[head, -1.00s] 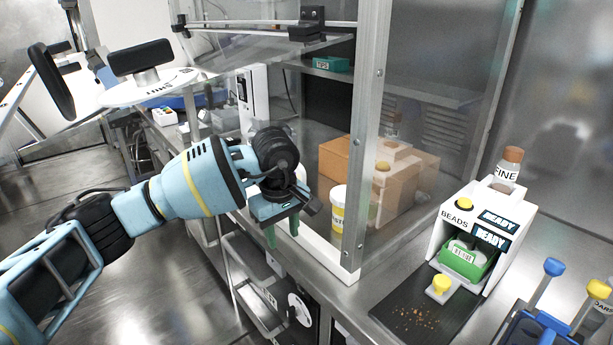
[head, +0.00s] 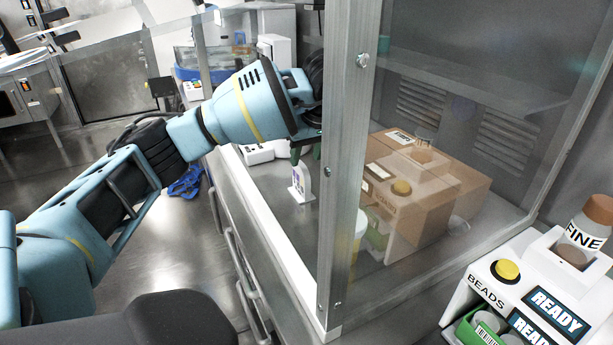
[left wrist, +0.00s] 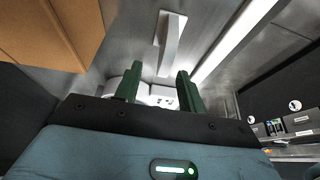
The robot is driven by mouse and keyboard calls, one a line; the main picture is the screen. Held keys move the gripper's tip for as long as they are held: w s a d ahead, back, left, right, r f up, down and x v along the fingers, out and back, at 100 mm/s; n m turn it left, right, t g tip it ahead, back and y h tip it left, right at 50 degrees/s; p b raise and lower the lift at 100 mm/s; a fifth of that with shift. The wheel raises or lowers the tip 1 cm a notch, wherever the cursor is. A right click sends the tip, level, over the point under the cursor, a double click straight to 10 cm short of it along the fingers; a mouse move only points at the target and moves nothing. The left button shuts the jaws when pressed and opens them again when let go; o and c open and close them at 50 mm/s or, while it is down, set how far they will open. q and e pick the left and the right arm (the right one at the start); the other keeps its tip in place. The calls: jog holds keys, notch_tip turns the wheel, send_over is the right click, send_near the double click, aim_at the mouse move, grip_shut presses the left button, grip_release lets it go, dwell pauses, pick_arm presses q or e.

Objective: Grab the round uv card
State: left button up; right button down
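No round card can be made out for certain. A small white upright piece with a dark label (head: 299,182) stands on the steel surface inside the clear-walled enclosure. A pale upright piece (left wrist: 172,42) shows beyond the fingertips in the left wrist view; I cannot tell whether it is the same one. My left gripper (head: 306,152) is just above the white piece, partly hidden by the metal corner post. In the left wrist view its green fingers (left wrist: 158,82) are apart with nothing held between them. My right gripper is not in view.
The metal corner post (head: 347,150) stands close beside my left gripper. A white BEADS dispenser (head: 545,275) stands outside at right. The enclosure floor around the white piece is mostly clear.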

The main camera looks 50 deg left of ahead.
aim_at(300, 177)
pick_arm(q)
jog(key=shift+s+a+f, duration=0.1)
jog(key=shift+f, duration=0.2)
jog(key=shift+x, duration=1.05)
jog(key=x, duration=0.2)
jog(key=b+x, duration=0.1)
jog(key=x, duration=0.1)
jog(key=shift+s+d+f, duration=0.2)
jog(key=shift+s+d, duration=0.05)
jog(key=shift+s, duration=0.1)
jog(key=shift+w+a+f, duration=0.1)
jog(key=shift+a+f, duration=0.1)
jog(key=shift+f, duration=0.25)
jog(key=shift+c, duration=0.3)
grip_shut()
